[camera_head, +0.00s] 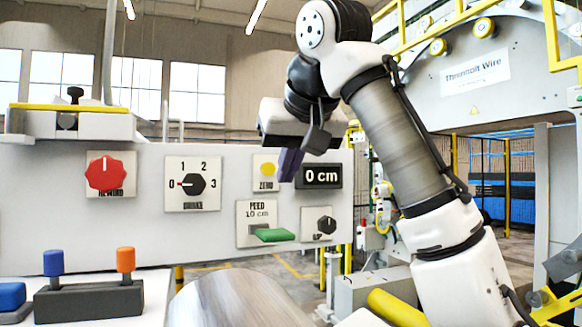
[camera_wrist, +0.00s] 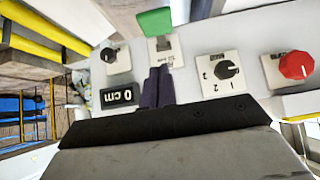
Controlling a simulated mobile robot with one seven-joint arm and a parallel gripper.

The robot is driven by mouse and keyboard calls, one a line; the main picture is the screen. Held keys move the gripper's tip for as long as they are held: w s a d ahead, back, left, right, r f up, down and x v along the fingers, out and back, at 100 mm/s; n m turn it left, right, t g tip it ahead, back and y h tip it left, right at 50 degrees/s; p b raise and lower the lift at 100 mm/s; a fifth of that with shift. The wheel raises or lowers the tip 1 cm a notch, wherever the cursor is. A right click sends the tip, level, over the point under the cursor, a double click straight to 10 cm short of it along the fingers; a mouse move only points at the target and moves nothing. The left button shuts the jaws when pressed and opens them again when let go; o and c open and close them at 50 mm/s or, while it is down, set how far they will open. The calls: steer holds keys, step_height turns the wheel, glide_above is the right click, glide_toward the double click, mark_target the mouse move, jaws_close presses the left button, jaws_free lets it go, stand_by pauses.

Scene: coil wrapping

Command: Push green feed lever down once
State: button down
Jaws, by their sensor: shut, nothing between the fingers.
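The green feed lever (camera_head: 274,235) sticks out from its plate marked FEED 10 cm (camera_head: 257,213) on the white control panel (camera_head: 140,215). In the wrist view the green lever (camera_wrist: 154,22) is at the top, beyond my fingertips and apart from them. My gripper (camera_head: 288,165) is shut and empty, in front of the panel, above the lever and near the ZERO button and the display (camera_head: 321,175), which reads 0 cm. The shut fingers (camera_wrist: 158,85) also show in the wrist view, pointing towards the feed plate. The yellow ZERO button (camera_head: 267,169) is partly beside the fingers.
The panel also bears a red REWIND knob (camera_head: 105,173), a black knob with marks 0 to 3 (camera_head: 191,184) and a small black knob (camera_head: 325,225) right of the lever. Blue and orange levers stand on a dark block (camera_head: 88,300) at lower left. A rounded surface (camera_head: 235,300) lies below.

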mark_target(274, 231)
steer(key=p+x, duration=0.1)
steer(key=x, duration=0.4)
steer(key=shift+w+f, duration=0.15)
steer(key=shift+w, duration=0.15)
step_height(274, 231, down, 2)
steer(key=shift+f, duration=0.15)
steer(key=shift+a+f+p, duration=0.1)
steer(key=shift+f+p, duration=0.2)
steer(key=shift+f, duration=0.65)
